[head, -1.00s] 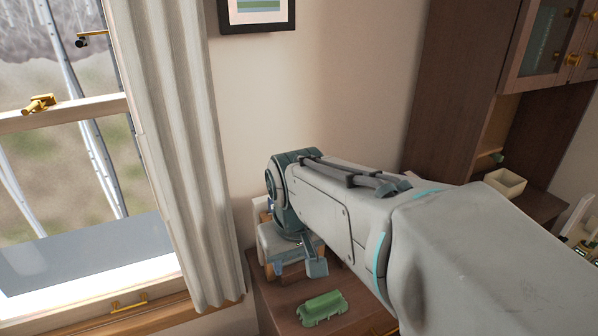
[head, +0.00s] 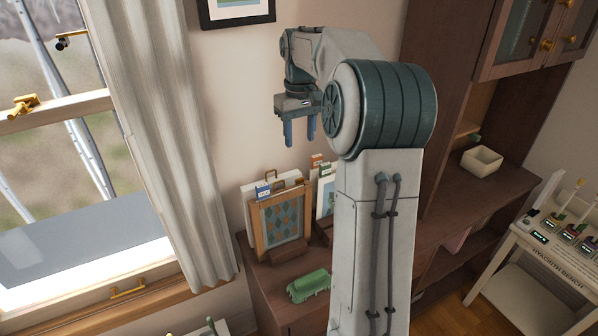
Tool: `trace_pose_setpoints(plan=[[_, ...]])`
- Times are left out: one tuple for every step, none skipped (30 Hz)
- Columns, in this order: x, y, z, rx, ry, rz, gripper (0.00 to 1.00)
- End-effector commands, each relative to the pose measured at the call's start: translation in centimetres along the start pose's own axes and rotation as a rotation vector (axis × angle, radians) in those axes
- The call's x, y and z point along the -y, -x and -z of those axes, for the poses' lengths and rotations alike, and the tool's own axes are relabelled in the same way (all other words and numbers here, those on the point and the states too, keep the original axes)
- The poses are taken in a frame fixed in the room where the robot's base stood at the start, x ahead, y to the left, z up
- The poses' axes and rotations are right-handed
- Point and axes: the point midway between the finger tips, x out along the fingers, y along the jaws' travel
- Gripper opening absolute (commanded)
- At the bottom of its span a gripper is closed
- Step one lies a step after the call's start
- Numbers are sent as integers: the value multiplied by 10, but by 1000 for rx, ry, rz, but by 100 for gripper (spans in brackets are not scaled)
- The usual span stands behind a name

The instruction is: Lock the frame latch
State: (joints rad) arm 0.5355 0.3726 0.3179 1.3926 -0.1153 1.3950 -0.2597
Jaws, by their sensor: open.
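A wooden frame with a diamond-patterned panel (head: 281,221) stands upright on the dark wooden cabinet (head: 262,283), near the wall.
A second frame (head: 325,197) is partly hidden behind my arm. A green object (head: 309,286) lies on the cabinet in front. The curtain (head: 165,150) and window with brass fittings (head: 25,106) are at left.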

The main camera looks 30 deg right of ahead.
Motion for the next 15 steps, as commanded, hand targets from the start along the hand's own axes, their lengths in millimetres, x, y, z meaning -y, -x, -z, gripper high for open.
trace_pose_setpoints(plan=[[0,-9,-1,4,0,1,45],[0,-14,-1,5,0,1,45],[0,-22,-1,5,-1,1,45],[0,-29,-1,6,0,1,45],[1,-35,-1,5,0,1,45],[1,-44,-2,5,0,2,45],[1,-50,-2,5,0,2,45],[1,-57,-1,5,0,2,45],[1,-66,-1,4,0,2,45],[1,-72,-2,6,0,3,45],[1,-78,-2,4,0,2,45],[0,-85,-2,4,0,1,45],[1,-91,-2,5,0,1,45],[1,-96,-1,3,-1,1,45],[1,-102,-2,4,0,2,45]])
